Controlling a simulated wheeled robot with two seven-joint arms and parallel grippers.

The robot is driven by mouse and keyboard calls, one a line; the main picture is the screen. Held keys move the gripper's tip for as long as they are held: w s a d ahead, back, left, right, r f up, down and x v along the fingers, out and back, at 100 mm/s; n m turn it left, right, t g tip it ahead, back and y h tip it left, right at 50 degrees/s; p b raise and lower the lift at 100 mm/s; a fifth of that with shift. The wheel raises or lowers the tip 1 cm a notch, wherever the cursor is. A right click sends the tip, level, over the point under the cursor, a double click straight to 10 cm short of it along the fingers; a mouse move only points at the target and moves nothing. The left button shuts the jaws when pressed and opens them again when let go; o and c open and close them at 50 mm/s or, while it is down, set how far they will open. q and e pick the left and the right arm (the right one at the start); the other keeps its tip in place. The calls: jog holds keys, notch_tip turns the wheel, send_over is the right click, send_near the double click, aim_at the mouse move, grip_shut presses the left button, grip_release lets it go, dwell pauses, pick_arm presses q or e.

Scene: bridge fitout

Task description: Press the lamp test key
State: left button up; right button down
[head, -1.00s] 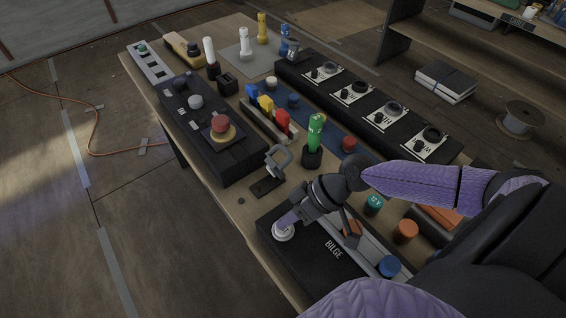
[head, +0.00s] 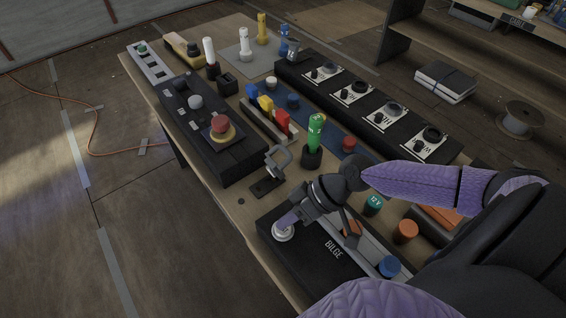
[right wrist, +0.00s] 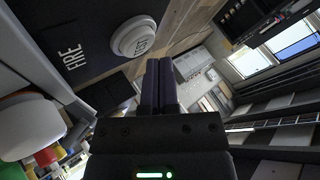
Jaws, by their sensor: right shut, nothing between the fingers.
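The lamp test key is a round white button (head: 283,236) at the near left end of a black panel (head: 305,262) marked BILGE. In the right wrist view the key (right wrist: 134,40) reads TEST and sits in the black panel, near the word FIRE. My right gripper (head: 287,222) is shut and empty, its fingers pointing down at the key and covering part of it in the head view. In the right wrist view the closed fingertips (right wrist: 160,66) are just beside the key in the picture. I cannot tell whether they touch it. My left gripper is not in view.
A metal latch (head: 277,165) and a green-handled item (head: 315,135) stand behind the panel. A red mushroom button (head: 221,125) is on a black box further left. Floor left of the bench is mostly clear.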

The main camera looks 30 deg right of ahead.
dwell(0.5)
jog(key=shift+f, duration=0.15)
jog(key=shift+f+b, duration=0.3)
jog(key=shift+b, duration=0.05)
jog(key=shift+f, duration=0.1)
